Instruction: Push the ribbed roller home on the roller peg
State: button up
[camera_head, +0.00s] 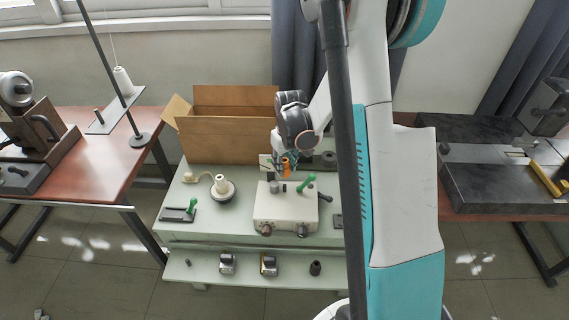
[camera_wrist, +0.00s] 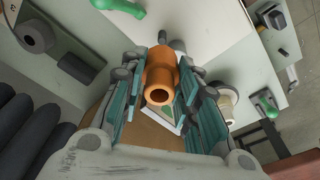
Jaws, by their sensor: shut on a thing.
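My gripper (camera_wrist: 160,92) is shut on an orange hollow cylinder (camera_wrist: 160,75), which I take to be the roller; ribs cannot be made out. It has a wide end and a narrower open end facing the wrist camera. In the head view the orange cylinder (camera_head: 287,165) is just behind and above the pale machine box (camera_head: 270,211). A short grey post (camera_wrist: 162,37) shows just beyond the cylinder in the wrist view; I cannot tell whether it is the roller peg or whether they touch. A green handle (camera_head: 306,183) stands on the box top.
An open cardboard box (camera_head: 225,140) stands behind on the green bench. A cream spool (camera_head: 222,185) is left of the machine, a dark roll (camera_head: 328,158) behind right. Small devices (camera_head: 227,263) and a dark cylinder (camera_head: 315,268) sit on the lower shelf.

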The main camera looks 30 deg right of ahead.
aim_at(287, 163)
jog(key=shift+f+b, duration=1.6)
jog(key=shift+f, duration=0.65)
jog(key=shift+f, duration=1.3)
jog(key=o, duration=1.1)
jog(key=shift+o, duration=0.2)
jog(key=r, duration=0.4)
jog(key=s+r, duration=0.1)
jog(key=r, duration=0.7)
jog(key=shift+s, duration=0.25)
jog(key=shift+f, duration=0.1)
